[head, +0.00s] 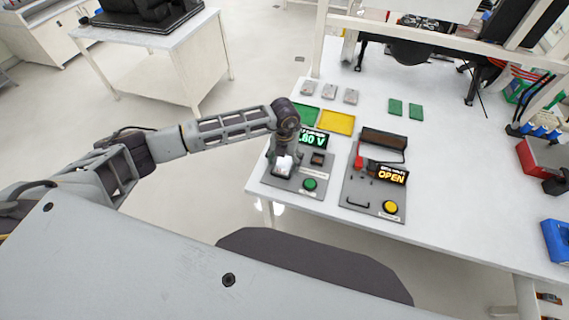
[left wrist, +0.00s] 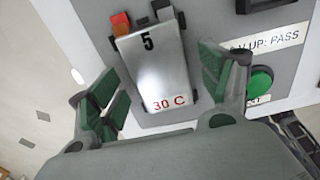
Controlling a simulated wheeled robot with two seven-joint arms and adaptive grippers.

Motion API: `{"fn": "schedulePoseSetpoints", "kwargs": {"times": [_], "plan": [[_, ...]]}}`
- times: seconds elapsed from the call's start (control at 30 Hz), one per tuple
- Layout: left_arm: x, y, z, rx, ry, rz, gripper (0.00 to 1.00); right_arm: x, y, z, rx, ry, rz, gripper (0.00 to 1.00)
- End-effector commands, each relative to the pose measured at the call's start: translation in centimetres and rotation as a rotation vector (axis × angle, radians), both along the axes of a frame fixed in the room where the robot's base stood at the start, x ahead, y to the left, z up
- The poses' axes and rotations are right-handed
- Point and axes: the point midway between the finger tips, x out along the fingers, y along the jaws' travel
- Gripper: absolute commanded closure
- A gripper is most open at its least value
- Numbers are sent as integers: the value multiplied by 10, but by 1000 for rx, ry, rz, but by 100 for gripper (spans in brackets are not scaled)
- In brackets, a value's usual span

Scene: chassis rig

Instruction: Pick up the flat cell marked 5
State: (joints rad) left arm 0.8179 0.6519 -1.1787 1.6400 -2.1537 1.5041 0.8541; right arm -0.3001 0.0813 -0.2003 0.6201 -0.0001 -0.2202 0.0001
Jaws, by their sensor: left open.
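The flat cell marked 5 (left wrist: 156,68) is a silver block with a black 5 and a red "30 C". It sits in a dark holder on a grey test unit (left wrist: 285,72) with a green button. In the head view the cell (head: 283,166) shows as a pale block at the front left of the table, partly covered by my gripper. My left gripper (head: 284,150) is directly above it. In the left wrist view its green-padded fingers (left wrist: 160,80) are open, one on each side of the cell, with gaps between.
A second grey unit (head: 357,190) with a yellow button and an "OPEN" display stands to the right.

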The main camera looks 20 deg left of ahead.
Motion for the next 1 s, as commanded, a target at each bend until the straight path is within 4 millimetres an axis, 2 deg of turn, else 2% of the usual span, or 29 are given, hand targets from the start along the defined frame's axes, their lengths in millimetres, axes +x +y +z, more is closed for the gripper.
{"fn": "schedulePoseSetpoints", "kwargs": {"times": [0.1, 0.5, 0.57, 0.83, 1.0], "plan": [[0, 0, 0, 0, 0, 0, 23, 0, 0, 0, 0, 0, 0, 60], [0, 0, 0, 0, 0, 0, 74, 0, 0, 0, 0, 0, 0, 60], [0, 0, 1, 0, -1, 0, 80, 0, 0, 0, 0, 0, 0, 60], [1, 0, 3, -1, -1, 0, 80, 0, 1, 0, 1, 0, -1, 60], [1, 0, 12, 0, -3, 0, 80, 0, 2, -3, 2, -1, -1, 60]]}}
